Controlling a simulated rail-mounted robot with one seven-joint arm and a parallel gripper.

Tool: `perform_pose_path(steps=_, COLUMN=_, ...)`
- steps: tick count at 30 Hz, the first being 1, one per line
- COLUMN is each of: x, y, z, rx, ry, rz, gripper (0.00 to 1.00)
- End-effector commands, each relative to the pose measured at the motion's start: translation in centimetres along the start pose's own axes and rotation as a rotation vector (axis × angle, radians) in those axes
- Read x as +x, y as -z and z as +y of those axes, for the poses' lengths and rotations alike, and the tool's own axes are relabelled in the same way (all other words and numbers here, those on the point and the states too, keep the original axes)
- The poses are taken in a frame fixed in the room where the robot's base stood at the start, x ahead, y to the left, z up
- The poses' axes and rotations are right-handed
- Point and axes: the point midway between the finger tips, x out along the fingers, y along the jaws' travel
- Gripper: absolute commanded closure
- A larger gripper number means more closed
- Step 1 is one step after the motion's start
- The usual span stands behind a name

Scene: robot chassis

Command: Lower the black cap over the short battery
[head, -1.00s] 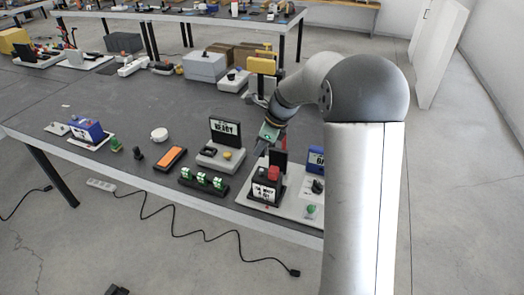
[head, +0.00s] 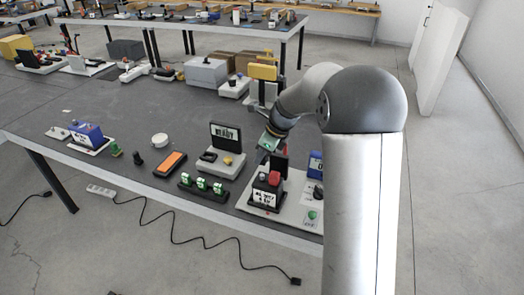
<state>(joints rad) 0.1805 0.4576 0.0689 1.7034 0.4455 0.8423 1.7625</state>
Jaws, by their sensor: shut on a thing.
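The battery (head: 266,195) is a short dark block with a white lettered label, standing on a pale board near the table's front edge. A red cap (head: 275,177) sits on its top right. A dark knob shows at its top left, too small to tell as cap or bare terminal. My gripper (head: 264,151) is above and behind the battery, at the left of a black upright panel. It is shut on a small dark thing, taken as the black cap; its outline is hard to make out. The gap between it and the battery cannot be judged.
The black panel (head: 279,165) stands close behind the battery. A blue block (head: 316,163) is at right, partly behind my arm. A green button (head: 312,215) is at front right. A "READY" sign unit (head: 224,137) and a row of green-topped pieces (head: 203,187) stand at left.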

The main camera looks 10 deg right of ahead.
Motion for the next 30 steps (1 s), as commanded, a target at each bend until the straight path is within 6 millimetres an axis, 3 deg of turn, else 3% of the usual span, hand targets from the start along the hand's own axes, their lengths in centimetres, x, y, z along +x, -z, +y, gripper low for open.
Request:
perform_pose_path(steps=3, x=1.5, y=0.6, z=0.1, rx=0.000, ry=-0.003, rz=0.001, gripper=0.95)
perform_pose_path(steps=10, x=2.9, y=1.2, z=0.0, rx=0.000, ry=-0.002, rz=0.001, gripper=0.95)
perform_pose_path(steps=30, x=3.0, y=1.3, z=0.0, rx=0.000, ry=-0.001, rz=0.001, gripper=0.95)
